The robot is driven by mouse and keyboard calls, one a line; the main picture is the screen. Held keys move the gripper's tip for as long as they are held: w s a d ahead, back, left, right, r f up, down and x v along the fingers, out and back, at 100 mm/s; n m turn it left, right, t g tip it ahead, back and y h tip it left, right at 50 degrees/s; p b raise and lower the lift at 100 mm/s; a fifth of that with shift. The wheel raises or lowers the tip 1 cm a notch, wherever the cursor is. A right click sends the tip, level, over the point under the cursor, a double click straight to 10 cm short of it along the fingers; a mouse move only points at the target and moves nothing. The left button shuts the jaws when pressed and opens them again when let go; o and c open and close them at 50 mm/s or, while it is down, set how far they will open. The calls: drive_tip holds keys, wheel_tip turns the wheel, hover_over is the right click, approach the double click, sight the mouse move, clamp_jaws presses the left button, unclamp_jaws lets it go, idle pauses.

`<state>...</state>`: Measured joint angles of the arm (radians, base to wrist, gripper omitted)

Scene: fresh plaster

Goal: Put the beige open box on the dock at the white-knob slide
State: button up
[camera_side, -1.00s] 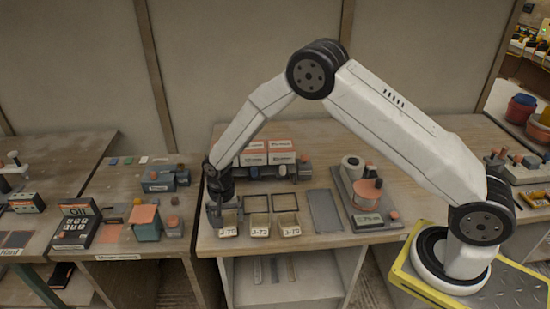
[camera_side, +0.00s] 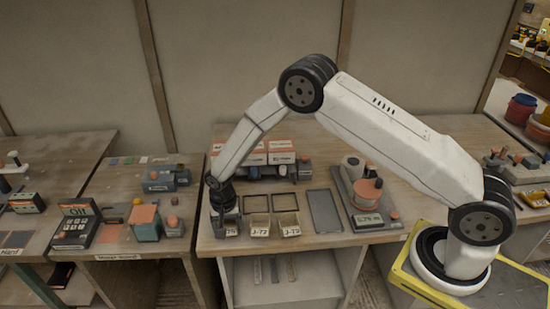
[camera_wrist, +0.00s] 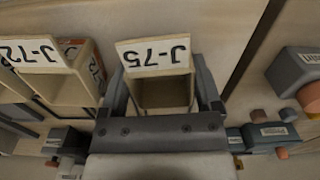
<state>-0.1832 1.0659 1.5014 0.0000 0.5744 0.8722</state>
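Three beige open boxes with labelled fronts stand in a row on the middle bench: J-75 (camera_wrist: 160,95), a J-72 box (camera_side: 260,229) and a third (camera_side: 289,226). My gripper (camera_side: 226,224) is lowered over the leftmost, J-75. In the wrist view my gripper's fingers (camera_wrist: 160,88) stand on either side of J-75, close to its walls; whether they press on it I cannot tell. The box looks empty and upright. J-72 also shows in the wrist view (camera_wrist: 65,85). A white-knobbed device (camera_side: 13,158) stands at the far left. I cannot make out its dock clearly.
Dark frames (camera_side: 284,202) and a grey flat plate (camera_side: 325,210) lie near the boxes. White-and-orange cartons (camera_side: 282,155) stand behind. A device with an orange disc (camera_side: 368,190) is at right. The left bench holds a dark panel (camera_side: 76,224) and a teal-and-orange block (camera_side: 146,224).

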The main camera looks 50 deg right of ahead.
drive_tip(key=c, duration=0.7)
drive_tip(key=shift+c, duration=0.2)
drive_tip(key=shift+r, duration=0.1)
drive_tip(key=shift+r, duration=0.7)
drive_tip(key=s+d+r, duration=0.2)
drive_tip(key=s+r, duration=0.9)
drive_tip(key=s, duration=0.3)
drive_tip(key=shift+r, duration=0.2)
drive_tip(key=shift+w, duration=0.1)
